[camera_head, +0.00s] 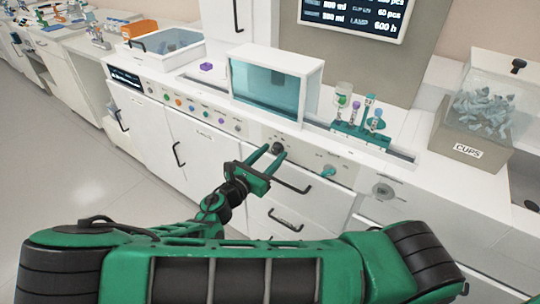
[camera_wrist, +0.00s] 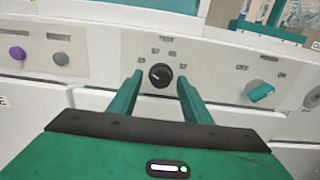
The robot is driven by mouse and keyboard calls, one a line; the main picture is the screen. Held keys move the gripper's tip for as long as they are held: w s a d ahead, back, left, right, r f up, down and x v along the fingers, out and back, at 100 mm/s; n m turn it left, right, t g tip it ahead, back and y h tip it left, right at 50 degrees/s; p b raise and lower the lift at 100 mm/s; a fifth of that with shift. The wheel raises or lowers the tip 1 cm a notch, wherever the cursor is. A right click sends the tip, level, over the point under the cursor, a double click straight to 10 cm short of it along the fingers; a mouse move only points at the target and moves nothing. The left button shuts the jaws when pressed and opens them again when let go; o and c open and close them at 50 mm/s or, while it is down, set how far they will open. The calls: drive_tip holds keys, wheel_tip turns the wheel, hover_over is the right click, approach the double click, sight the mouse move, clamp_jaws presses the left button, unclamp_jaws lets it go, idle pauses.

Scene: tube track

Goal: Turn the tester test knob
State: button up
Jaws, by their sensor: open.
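The tester test knob is a round black dial (camera_wrist: 159,76) on the light panel in the wrist view, with "TEST" and small marks printed above it. It also shows in the head view (camera_head: 278,148), close to the fingertips. My green gripper (camera_wrist: 158,84) is open, with one finger to the left and one to the right of the knob. The fingers appear to point at the panel around the knob. I cannot tell whether either finger touches it. In the head view my gripper (camera_head: 267,150) is at the front panel above a drawer handle.
A teal knob (camera_wrist: 260,92) sits to the right of the dial, and a purple button (camera_wrist: 17,53) to the left. Above the panel stand a glass-fronted box (camera_head: 268,88), a teal tube rack (camera_head: 360,132) and a CUPS bin (camera_head: 466,140). Drawer handles (camera_head: 286,224) stick out below.

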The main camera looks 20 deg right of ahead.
drive_tip(key=c, duration=1)
drive_tip(key=shift+m, duration=0.3)
drive_tip(key=m, duration=0.3)
drive_tip(key=shift+m, duration=0.3)
drive_tip(key=m, duration=0.3)
drive_tip(key=shift+w+a+m, duration=0.1)
drive_tip(key=shift+m, duration=0.2)
drive_tip(key=m, duration=0.3)
drive_tip(key=shift+m, duration=0.3)
drive_tip(key=m, duration=0.4)
drive_tip(key=shift+m, duration=0.3)
